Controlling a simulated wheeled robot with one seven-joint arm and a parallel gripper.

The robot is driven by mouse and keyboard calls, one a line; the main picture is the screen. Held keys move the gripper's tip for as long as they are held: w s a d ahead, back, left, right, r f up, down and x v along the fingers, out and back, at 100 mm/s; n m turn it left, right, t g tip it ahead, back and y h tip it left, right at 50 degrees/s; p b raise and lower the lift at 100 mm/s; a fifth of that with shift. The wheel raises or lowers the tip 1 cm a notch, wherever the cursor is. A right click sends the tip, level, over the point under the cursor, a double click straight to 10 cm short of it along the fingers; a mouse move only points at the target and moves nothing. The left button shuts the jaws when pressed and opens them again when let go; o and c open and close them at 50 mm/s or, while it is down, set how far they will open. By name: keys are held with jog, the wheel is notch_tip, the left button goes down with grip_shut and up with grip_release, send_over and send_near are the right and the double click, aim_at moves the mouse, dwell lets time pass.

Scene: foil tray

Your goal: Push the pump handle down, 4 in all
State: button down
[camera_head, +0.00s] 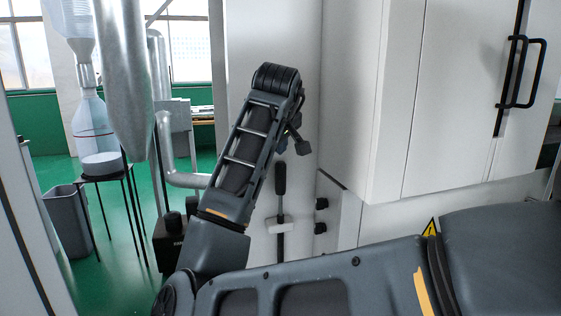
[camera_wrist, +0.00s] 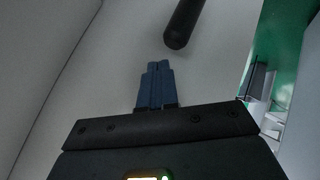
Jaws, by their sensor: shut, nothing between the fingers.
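The pump handle (camera_head: 280,178) is a black upright grip on a thin rod, above a pale bracket (camera_head: 279,225) on the white cabinet front. In the wrist view a black rounded bar, which looks like the handle (camera_wrist: 184,25), enters from the top edge. My gripper (camera_head: 302,147) is above and slightly right of the handle in the head view, partly hidden behind my arm. In the wrist view its blue-grey fingers (camera_wrist: 156,70) are together and empty. A gap shows between the fingertips and the bar.
A white cabinet (camera_head: 355,110) with a black door handle (camera_head: 522,72) stands close on the right. At left are a metal duct (camera_head: 125,80), a black-legged stand (camera_head: 135,225) and a grey bin (camera_head: 66,220).

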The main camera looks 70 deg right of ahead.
jog(key=shift+r+p, duration=2.3)
jog(key=shift+r, duration=0.1)
dwell(0.8)
